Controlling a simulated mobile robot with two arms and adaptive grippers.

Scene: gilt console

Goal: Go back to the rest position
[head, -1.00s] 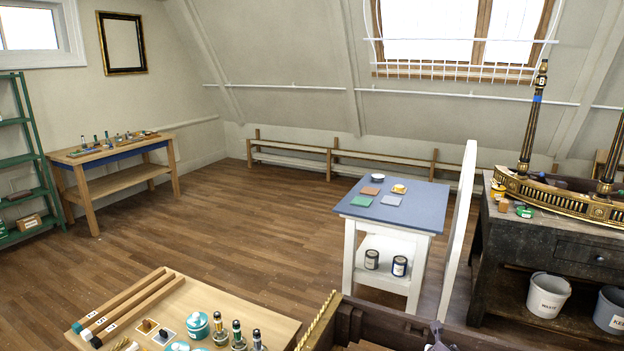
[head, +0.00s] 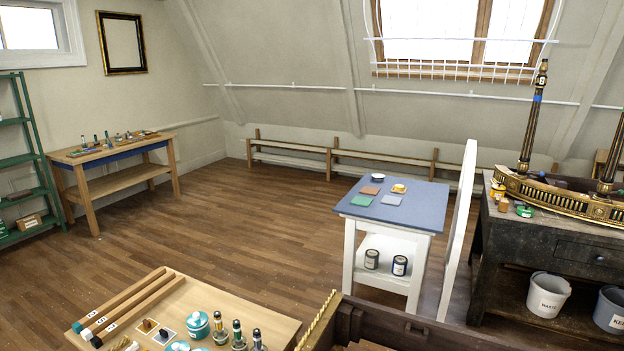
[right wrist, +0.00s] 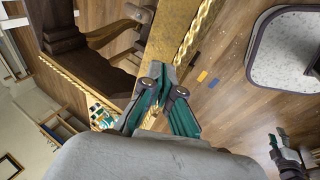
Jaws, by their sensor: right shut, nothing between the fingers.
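My right gripper (right wrist: 160,85) shows in the right wrist view, shut and empty, with green pads on its fingers. It appears over or beside a dark wooden piece with a gilt, rope-like edge (right wrist: 190,45); I cannot tell the exact gap. What looks like my left gripper (right wrist: 283,150) shows small at the lower right of that view, over the floor; whether it is open is unclear. Neither gripper shows in the head view now.
A blue-topped table (head: 415,207) and dark bench (head: 545,240) stand beyond. Floor (head: 230,220) is open at centre-left.

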